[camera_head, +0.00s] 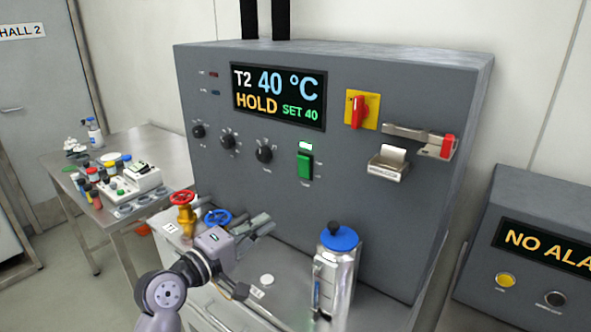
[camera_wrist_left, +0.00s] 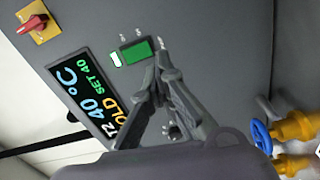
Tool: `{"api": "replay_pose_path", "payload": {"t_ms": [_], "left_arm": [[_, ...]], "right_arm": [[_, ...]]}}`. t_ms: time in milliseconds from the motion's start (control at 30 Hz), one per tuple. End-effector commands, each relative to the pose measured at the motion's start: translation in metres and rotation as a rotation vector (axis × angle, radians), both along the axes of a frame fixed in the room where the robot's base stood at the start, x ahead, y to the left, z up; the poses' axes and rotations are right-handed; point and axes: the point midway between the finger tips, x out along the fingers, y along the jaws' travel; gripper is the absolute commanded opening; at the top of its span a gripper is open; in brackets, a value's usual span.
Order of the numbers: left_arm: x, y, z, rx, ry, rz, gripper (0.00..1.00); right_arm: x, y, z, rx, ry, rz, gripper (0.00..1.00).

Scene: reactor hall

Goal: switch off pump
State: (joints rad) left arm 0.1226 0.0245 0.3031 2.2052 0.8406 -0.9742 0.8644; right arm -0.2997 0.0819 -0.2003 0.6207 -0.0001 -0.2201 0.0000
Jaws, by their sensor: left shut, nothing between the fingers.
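A green rocker switch (camera_head: 305,165) sits on the front of the grey control cabinet (camera_head: 400,240), with a lit green lamp (camera_head: 306,146) just above it. Its label is too small to read. My left gripper (camera_head: 262,224) is shut and empty, below and left of the switch in the head view. In the left wrist view the switch (camera_wrist_left: 137,51) and lamp (camera_wrist_left: 116,60) show beside the tips of the closed fingers (camera_wrist_left: 161,58). I see no contact with the switch. My right gripper is not in view.
Black knobs (camera_head: 264,155) lie left of the switch, a red rotary switch (camera_head: 358,111) above right. A red valve (camera_head: 182,198), a blue valve (camera_head: 217,216) and a steel canister (camera_head: 335,275) stand on the ledge. The display (camera_head: 279,96) reads T2 40 °C, HOLD, SET 40.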

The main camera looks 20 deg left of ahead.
Motion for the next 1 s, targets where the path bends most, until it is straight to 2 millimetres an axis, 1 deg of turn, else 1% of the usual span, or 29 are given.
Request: {"api": "replay_pose_path", "payload": {"t_ms": [33, 100, 133, 200, 467, 567, 667, 767, 1000], "left_arm": [[0.004, 0.006, 0.020, -0.069, -0.037, 0.005, 0.00], [0.006, 0.010, 0.036, -0.132, -0.065, 0.004, 0.00], [0.006, 0.012, 0.039, -0.148, -0.072, 0.005, 0.00], [0.006, 0.013, 0.043, -0.167, -0.079, 0.006, 0.00], [0.006, 0.013, 0.043, -0.165, -0.077, 0.005, 0.00], [0.010, 0.012, 0.044, -0.165, -0.077, 0.005, 0.00], [0.020, 0.008, 0.046, -0.165, -0.077, 0.003, 0.00], [0.036, 0.002, 0.050, -0.166, -0.077, 0.004, 0.00], [0.085, -0.016, 0.056, -0.165, -0.075, 0.003, 0.00]], "right_arm": [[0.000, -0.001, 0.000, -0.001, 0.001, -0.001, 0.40], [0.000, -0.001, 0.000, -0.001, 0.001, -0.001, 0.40], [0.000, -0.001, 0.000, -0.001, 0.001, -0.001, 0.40], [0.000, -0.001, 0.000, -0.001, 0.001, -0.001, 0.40], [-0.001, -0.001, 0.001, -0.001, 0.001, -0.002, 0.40], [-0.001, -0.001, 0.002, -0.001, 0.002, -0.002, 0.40], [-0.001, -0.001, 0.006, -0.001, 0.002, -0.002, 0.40], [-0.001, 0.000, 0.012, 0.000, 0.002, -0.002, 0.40], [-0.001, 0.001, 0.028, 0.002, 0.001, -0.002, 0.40]]}}
